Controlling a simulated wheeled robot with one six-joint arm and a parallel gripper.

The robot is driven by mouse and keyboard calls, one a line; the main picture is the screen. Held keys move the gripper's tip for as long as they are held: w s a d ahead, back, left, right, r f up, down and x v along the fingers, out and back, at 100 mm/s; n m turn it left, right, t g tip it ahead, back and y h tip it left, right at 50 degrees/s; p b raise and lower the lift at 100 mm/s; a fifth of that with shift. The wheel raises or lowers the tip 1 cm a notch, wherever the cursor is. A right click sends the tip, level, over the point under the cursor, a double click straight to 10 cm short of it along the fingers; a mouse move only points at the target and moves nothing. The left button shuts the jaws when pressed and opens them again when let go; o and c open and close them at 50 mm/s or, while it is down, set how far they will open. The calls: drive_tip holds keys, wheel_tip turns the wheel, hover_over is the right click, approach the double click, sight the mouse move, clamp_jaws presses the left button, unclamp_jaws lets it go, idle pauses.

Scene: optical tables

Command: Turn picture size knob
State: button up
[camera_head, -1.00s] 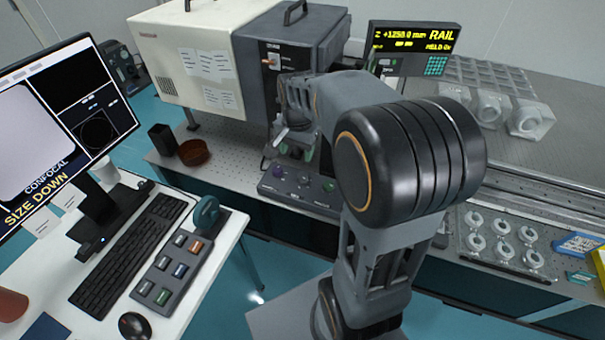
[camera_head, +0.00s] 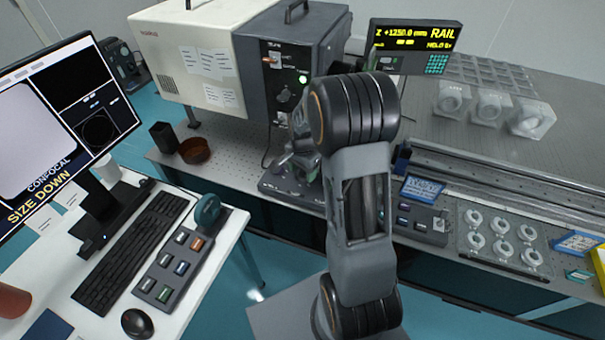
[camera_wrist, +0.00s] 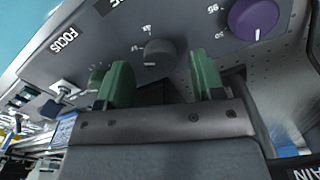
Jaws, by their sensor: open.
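In the wrist view a dark control panel (camera_wrist: 200,28) carries a grey knob (camera_wrist: 158,53) with a white mark and a larger purple knob (camera_wrist: 253,17) to its right. Which one sets picture size cannot be told; the labels near both are cut off or unreadable. My gripper (camera_wrist: 160,82) is open, its green fingers either side of the grey knob in the picture, with no clear contact. A greenish knob (camera_wrist: 97,77) shows partly behind the left finger, near a FOCUS label. In the head view the panel is mostly hidden by my arm. The monitor (camera_head: 70,110) reads "CONFOCAL SIZE DOWN".
A white and dark grey instrument (camera_head: 290,60) stands behind the panel.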

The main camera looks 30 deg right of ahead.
drive_tip(key=shift+f, duration=1)
drive_tip(key=c, duration=0.9)
